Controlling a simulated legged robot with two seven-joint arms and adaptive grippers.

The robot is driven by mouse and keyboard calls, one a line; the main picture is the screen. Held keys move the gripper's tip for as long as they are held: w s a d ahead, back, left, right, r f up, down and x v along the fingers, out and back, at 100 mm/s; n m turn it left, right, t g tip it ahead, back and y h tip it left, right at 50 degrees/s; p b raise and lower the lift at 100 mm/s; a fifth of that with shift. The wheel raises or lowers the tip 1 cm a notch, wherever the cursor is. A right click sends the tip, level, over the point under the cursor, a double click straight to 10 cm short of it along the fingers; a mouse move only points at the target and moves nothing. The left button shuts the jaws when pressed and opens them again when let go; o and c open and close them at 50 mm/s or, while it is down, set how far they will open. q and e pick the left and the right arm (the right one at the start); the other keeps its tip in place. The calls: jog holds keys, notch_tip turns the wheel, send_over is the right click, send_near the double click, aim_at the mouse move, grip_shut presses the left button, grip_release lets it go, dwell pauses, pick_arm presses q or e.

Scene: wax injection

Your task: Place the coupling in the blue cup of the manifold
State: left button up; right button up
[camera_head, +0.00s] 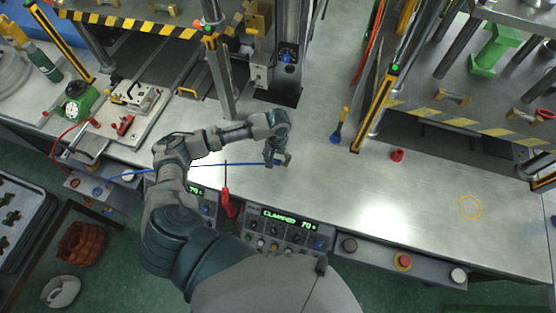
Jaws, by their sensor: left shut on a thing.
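My left gripper (277,160) is low over the middle of the metal bench, shut on a small dark-blue piece at the end of a blue hose (215,164). I take this piece to be the coupling (283,162); the fingers hide much of it. The hose runs left, passing behind my arm. A small blue part (335,138) sits to the right of the gripper, apart from it, below a yellow handle; it may be the blue cup, but I cannot tell. A red cup-like part (397,155) stands further right. My right gripper is not in view.
A red-handled tool (227,202) lies at the bench's front edge beside a console reading "CLAMPED" (289,222). Striped press posts (371,120) rise to the right. A yellow circle (470,207) marks clear bench at the right.

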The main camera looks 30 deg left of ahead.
aim_at(279, 162)
pick_arm(q)
jog(key=shift+w, duration=0.4)
jog(key=shift+d, duration=0.15)
jog(key=f, duration=0.1)
jog(key=d+f, duration=0.1)
jog(key=f, duration=0.1)
jog(key=shift+f, duration=0.1)
jog(key=shift+a, duration=0.25)
jog(key=o, duration=0.9)
jog(key=shift+a+f, duration=0.1)
jog(key=shift+a, duration=0.05)
jog(key=shift+o, duration=1.3)
jog(key=shift+a, duration=0.2)
jog(key=shift+d, duration=0.15)
